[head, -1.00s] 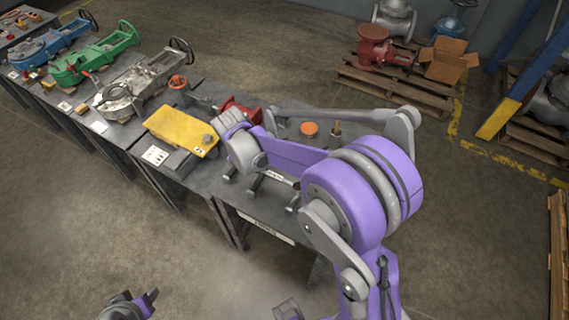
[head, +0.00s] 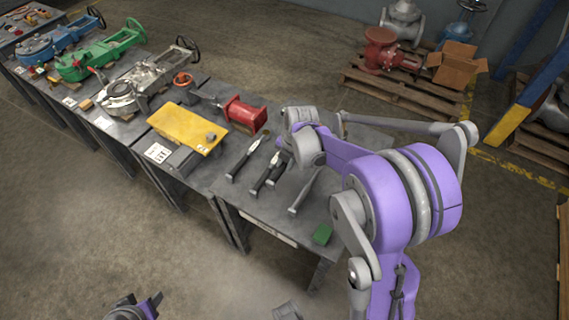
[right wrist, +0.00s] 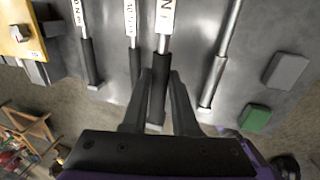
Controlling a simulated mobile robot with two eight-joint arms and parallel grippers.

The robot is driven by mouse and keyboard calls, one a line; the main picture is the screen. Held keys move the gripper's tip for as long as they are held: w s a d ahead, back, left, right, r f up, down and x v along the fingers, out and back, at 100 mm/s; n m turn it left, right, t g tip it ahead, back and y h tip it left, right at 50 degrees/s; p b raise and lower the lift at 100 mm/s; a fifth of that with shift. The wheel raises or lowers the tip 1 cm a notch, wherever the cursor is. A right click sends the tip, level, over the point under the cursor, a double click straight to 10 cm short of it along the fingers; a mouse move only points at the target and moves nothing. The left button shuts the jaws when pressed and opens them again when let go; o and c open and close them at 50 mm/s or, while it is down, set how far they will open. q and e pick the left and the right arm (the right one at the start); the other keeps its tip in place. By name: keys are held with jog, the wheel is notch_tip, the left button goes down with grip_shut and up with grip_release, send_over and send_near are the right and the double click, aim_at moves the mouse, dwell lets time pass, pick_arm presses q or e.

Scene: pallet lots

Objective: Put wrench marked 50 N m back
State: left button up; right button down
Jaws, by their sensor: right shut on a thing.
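My right gripper (right wrist: 160,88) is shut on the black handle of a wrench (right wrist: 158,97). Its white label is cut off and shows only an "N", so I cannot read its number. The held wrench looks larger than its neighbours in the right wrist view. Two labelled wrenches, one at far left (right wrist: 90,60) and one beside it (right wrist: 134,60), lie left of it, their numbers only partly legible. An unlabelled-looking wrench (right wrist: 213,80) lies to the right. In the head view the wrenches (head: 245,160) lie side by side on the grey bench (head: 250,203). My left gripper (head: 151,301) is low at the left, away from the bench.
A green block (head: 322,234) lies near the bench's front edge, with a grey block (right wrist: 285,69) beside it. A yellow plate (head: 187,127) and a red flanged part (head: 243,114) stand left of the wrenches. Valves stand farther left. Pallets (head: 400,92) are behind.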

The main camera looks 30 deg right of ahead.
jog(key=shift+s+d+b+x, duration=0.1)
jog(key=shift+s+b+x, duration=0.1)
jog(key=shift+b+x, duration=0.75)
jog(key=shift+s+d+b+x, duration=0.15)
jog(key=shift+b+x, duration=0.35)
jog(key=shift+x, duration=0.75)
jog(key=shift+s+d+b+x, duration=0.1)
jog(key=shift+s+b+x, duration=0.15)
jog(key=shift+b+x, duration=0.7)
jog(key=shift+x, duration=0.85)
jog(key=c, duration=0.6)
grip_release()
jog(key=shift+s, duration=0.15)
jog(key=a+p+v, duration=0.1)
jog(key=v, duration=0.9)
jog(key=shift+d+r, duration=0.4)
jog(key=shift+d, duration=0.1)
jog(key=shift+s, duration=0.1)
